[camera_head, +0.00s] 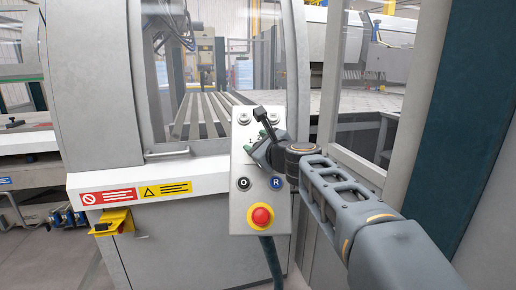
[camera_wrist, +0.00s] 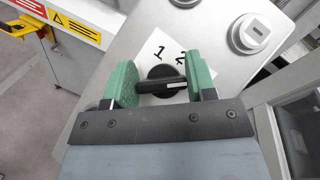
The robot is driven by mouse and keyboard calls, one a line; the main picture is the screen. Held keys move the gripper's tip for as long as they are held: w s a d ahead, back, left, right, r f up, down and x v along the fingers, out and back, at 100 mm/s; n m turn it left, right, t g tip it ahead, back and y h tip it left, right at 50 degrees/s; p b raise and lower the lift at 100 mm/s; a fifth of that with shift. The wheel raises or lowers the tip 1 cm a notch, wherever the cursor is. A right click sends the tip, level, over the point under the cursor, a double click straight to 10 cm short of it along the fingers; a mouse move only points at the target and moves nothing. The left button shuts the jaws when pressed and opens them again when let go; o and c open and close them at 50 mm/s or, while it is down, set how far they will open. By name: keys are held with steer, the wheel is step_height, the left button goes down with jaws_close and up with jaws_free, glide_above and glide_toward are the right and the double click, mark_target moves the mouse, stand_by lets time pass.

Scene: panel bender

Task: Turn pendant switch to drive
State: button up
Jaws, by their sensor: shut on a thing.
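The pendant (camera_head: 240,205) is a grey metal control box at the front of the machine. Its black rotary switch (camera_wrist: 163,76) shows in the wrist view, on a white plate with the marks 1 and 2. My gripper (camera_wrist: 163,84) has green fingers, one on each side of the switch, and is shut on it. The switch's bar lies across between the fingers, its white line towards the right finger. In the head view my gripper (camera_head: 264,146) is at the upper middle of the pendant face and hides the switch.
Below my gripper are a black O button (camera_head: 243,184), a blue R button (camera_head: 275,183) and a red stop button (camera_head: 261,216) on yellow. A cable (camera_head: 271,262) hangs underneath. A glass-panelled frame (camera_head: 360,150) stands close on the right.

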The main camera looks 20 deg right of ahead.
steer(key=shift+f, duration=0.1)
steer(key=o, duration=0.9)
steer(key=shift+o, duration=0.2)
